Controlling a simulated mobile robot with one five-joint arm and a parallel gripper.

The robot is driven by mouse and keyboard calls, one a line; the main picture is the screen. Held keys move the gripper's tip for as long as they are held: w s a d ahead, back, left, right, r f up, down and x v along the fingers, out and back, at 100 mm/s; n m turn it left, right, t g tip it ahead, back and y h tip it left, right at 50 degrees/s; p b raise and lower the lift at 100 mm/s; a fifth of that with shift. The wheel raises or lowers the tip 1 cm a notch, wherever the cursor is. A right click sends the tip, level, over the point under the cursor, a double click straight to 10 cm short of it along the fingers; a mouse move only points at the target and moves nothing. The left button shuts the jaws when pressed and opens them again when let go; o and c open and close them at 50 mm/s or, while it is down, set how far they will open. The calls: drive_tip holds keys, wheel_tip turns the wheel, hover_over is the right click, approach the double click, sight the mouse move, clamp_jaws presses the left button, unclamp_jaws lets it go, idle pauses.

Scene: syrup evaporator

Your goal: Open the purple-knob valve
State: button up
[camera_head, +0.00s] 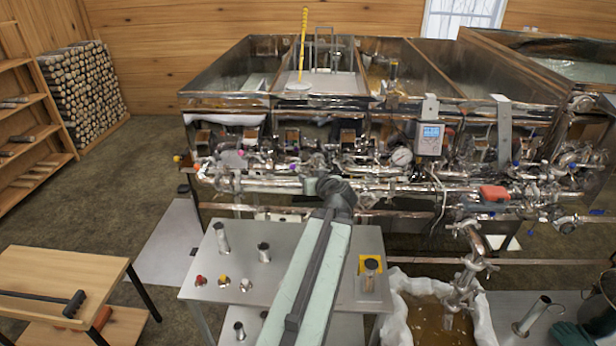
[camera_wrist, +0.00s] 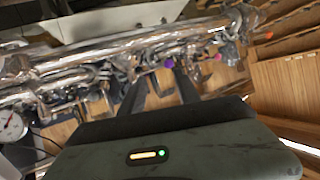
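The purple knob (camera_wrist: 169,62) shows in the wrist view as a small round spot on the pipework, just beyond my gripper's fingertips and roughly between their lines. My gripper (camera_wrist: 160,77) has its two dark fingers spread apart with a gap between them, and nothing is held. I see no clear contact with the knob. In the head view my gripper (camera_head: 335,188) is at the front pipes of the evaporator (camera_head: 270,186).
A pink knob (camera_wrist: 218,56) and an orange knob (camera_wrist: 268,35) are right of the purple one. A pressure gauge (camera_head: 402,156) and a grey display box (camera_head: 430,137) are on the evaporator front. A metal table (camera_head: 205,285) with small metal cylinders is below my arm.

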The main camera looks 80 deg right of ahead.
sight(305, 164)
drive_tip(key=w+f+n+y+b, duration=0.1)
drive_tip(key=w+f, duration=0.1)
drive_tip(key=f, duration=0.1)
drive_tip(key=w+f+n+g+b, duration=0.1)
drive_tip(key=w+f, duration=0.1)
drive_tip(key=w+f+y+b, duration=0.1)
drive_tip(key=w+f, duration=0.1)
drive_tip(key=f, duration=0.1)
drive_tip(key=shift+a+f+n+g+y, duration=0.3)
drive_tip(key=shift+a+n+g, duration=0.05)
drive_tip(key=shift+n+g, duration=0.05)
clamp_jaws()
drive_tip(key=w+f+n+g+h+b, duration=0.1)
drive_tip(key=w+f+n+g+b, duration=0.5)
drive_tip(key=w+g, duration=0.25)
wheel_tip(305, 164, up, 11)
drive_tip(key=w+d+n+g+h+b, duration=0.1)
drive_tip(key=w+d+g+h+b, duration=0.1)
drive_tip(key=g+h, duration=0.3)
drive_tip(key=s+d+t, duration=0.1)
drive_tip(key=s+d, duration=0.4)
drive_tip(key=d, duration=0.4)
drive_tip(key=shift+d+f+h+b, duration=0.2)
drive_tip(key=shift+f+h+b, duration=0.1)
drive_tip(key=shift+b, duration=0.05)
